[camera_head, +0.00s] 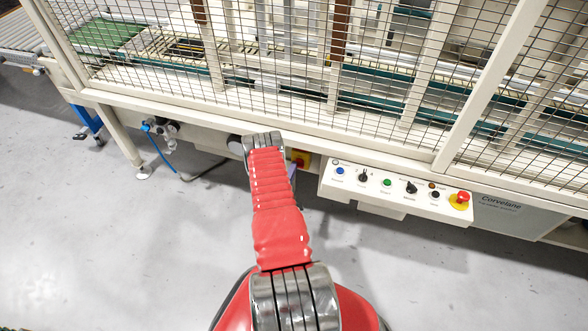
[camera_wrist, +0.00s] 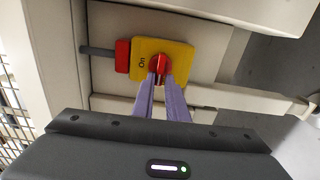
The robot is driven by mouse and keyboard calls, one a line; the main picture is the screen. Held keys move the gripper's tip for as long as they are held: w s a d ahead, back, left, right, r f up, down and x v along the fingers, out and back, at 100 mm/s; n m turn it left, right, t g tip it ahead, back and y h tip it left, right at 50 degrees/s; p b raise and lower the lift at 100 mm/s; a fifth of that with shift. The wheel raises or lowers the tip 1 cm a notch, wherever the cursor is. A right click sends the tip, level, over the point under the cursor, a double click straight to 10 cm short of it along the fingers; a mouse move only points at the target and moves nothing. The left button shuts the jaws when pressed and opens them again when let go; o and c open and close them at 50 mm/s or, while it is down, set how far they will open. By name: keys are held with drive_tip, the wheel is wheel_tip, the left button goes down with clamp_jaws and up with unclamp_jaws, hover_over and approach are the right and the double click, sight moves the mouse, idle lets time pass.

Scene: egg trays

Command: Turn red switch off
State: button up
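The red switch (camera_wrist: 158,64) is a round red knob on a yellow plate (camera_wrist: 180,56) in the wrist view. The word "On" shows on the plate to its left. My gripper (camera_wrist: 160,78) has two purple fingers reaching up to the knob, with their tips at its lower part. A narrow red strip of the knob shows between the tips. Whether they press on it is unclear. In the head view the yellow plate (camera_head: 303,157) shows just right of my red arm, which hides part of it, and most of my gripper is hidden.
A white control panel (camera_head: 395,190) with several buttons and a red emergency stop (camera_head: 461,198) is to the right. Wire mesh fencing (camera_head: 280,60) stands above. A blue hose (camera_head: 160,150) hangs at the left. The grey floor (camera_head: 130,240) in front is clear.

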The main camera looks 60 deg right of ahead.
drive_tip(key=o, duration=0.4)
drive_tip(key=shift+s, duration=0.1)
drive_tip(key=a, duration=0.4)
drive_tip(key=s+a, duration=0.1)
drive_tip(key=a, duration=0.4)
drive_tip(key=s+a, duration=0.1)
drive_tip(key=a, duration=0.3)
drive_tip(key=shift+a, duration=0.35)
